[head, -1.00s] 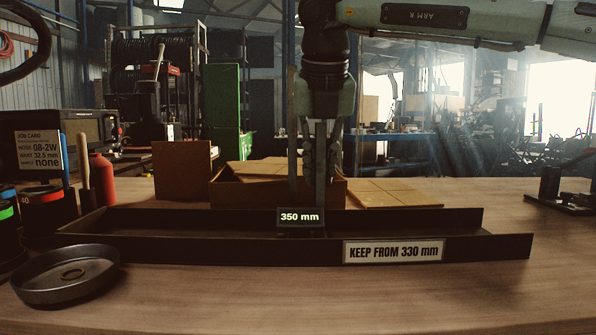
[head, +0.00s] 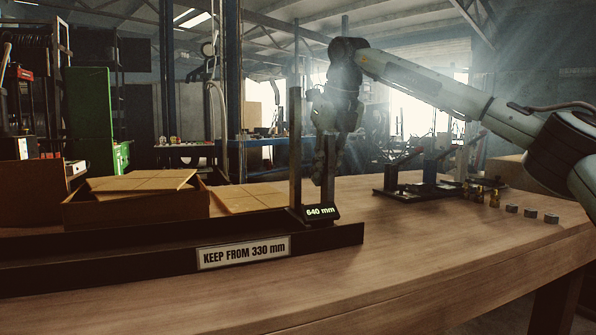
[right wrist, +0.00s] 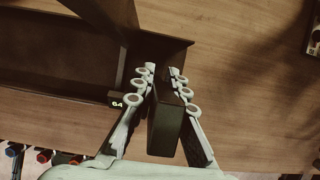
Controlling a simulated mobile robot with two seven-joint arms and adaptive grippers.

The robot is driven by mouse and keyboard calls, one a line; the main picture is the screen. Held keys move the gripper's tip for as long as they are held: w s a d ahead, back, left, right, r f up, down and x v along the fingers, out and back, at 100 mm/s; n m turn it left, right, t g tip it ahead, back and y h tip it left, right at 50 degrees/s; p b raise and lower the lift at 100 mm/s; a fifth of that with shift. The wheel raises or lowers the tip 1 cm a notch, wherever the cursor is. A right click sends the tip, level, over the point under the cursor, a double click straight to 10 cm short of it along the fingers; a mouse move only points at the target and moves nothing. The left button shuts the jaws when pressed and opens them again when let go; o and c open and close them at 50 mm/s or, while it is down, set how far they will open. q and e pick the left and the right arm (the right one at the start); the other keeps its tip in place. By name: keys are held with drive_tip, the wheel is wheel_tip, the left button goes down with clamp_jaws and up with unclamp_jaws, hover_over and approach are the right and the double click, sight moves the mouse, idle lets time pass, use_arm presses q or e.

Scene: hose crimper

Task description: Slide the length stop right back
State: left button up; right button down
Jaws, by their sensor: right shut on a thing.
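The length stop (head: 295,160) is a dark upright post on a small foot, with a lit display (head: 321,211) reading 640 mm. It stands near the right end of the long dark trough (head: 100,275). My right gripper (head: 326,160) points down just right of the tall post. In the right wrist view its fingers (right wrist: 164,80) are closed on a dark upright bar of the stop (right wrist: 164,125), and a corner of the display (right wrist: 118,103) shows beside them. The fingers partly hide the bar. My left gripper is in neither view.
A label (head: 244,252) on the trough's front reads KEEP FROM 330 mm. An open box (head: 140,209) and flat tan panels (head: 245,199) lie behind the trough. A dark lever fixture (head: 420,185) and several small metal pieces stand to the right. The wooden tabletop (head: 430,245) in front is clear.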

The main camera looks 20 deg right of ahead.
drive_tip(key=shift+d, duration=0.65)
drive_tip(key=shift+r, duration=0.1)
drive_tip(key=c, duration=1.5)
unclamp_jaws()
drive_tip(key=shift+c, duration=0.2)
drive_tip(key=v, duration=1.2)
